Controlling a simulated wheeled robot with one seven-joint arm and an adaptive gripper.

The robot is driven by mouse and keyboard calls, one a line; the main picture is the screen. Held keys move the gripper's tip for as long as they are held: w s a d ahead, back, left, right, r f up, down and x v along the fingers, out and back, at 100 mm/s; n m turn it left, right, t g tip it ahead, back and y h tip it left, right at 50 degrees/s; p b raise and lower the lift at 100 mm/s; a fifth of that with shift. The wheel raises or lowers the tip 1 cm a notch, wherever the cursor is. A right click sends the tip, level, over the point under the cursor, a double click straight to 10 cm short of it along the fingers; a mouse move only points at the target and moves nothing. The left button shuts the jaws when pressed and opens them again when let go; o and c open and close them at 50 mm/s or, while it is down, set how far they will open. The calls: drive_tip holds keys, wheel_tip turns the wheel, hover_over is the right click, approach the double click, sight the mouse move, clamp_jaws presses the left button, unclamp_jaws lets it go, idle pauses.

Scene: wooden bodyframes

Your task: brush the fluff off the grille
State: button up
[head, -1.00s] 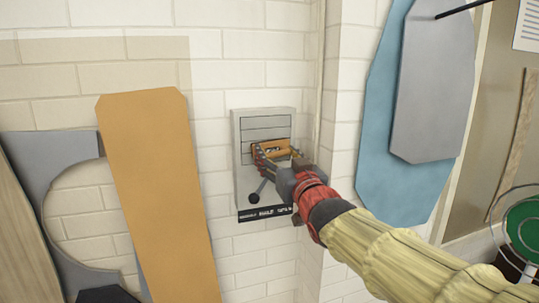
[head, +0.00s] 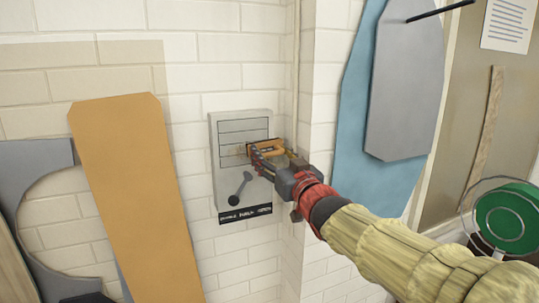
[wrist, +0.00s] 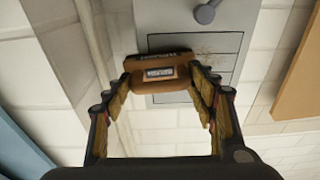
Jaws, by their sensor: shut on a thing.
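The grille (head: 243,131) is a slatted area in the upper part of a light grey wall panel (head: 222,185). It also shows upside down in the wrist view (wrist: 225,42). Faint brown specks, apparently the fluff (wrist: 207,53), lie on the slats beside the brush. My gripper (head: 268,151) is shut on an orange-brown brush (wrist: 158,77) with a dark bristle edge and a small label. The brush is at the lower right of the grille. I cannot tell whether its bristles touch the slats.
A dark lever (head: 240,188) sticks out of the panel below the grille. A wall corner with a thin pipe (head: 297,70) stands close to the right of the panel. An orange board (head: 135,180) leans at left; blue and grey boards (head: 408,90) hang at right.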

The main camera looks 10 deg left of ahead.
drive_tip(key=shift+s+a+f+b, duration=0.1)
drive_tip(key=shift+s+a+b, duration=0.2)
drive_tip(key=shift+a+b, duration=0.3)
drive_tip(key=shift+s+a+f+b, duration=0.1)
drive_tip(key=shift+s+a+b, duration=0.25)
drive_tip(key=shift+b, duration=0.3)
drive_tip(key=shift+s+a+r+b, duration=0.1)
drive_tip(key=shift+s+a+b, duration=0.2)
drive_tip(key=shift+a+b, duration=0.35)
drive_tip(key=shift+s+a+b, duration=0.5)
drive_tip(key=shift+a+b, duration=0.25)
drive_tip(key=shift+b, duration=0.75)
drive_tip(key=shift+s+a+b, duration=0.45)
drive_tip(key=shift+a+b, duration=0.25)
drive_tip(key=shift+b, duration=0.8)
drive_tip(key=b, duration=0.2)
drive_tip(key=shift+s+a+b, duration=0.15)
drive_tip(key=shift+a+b, duration=0.1)
drive_tip(key=shift+b, duration=0.05)
drive_tip(key=shift+s+a+b, duration=0.1)
drive_tip(key=shift+a+b, duration=0.1)
drive_tip(key=shift+b, duration=0.5)
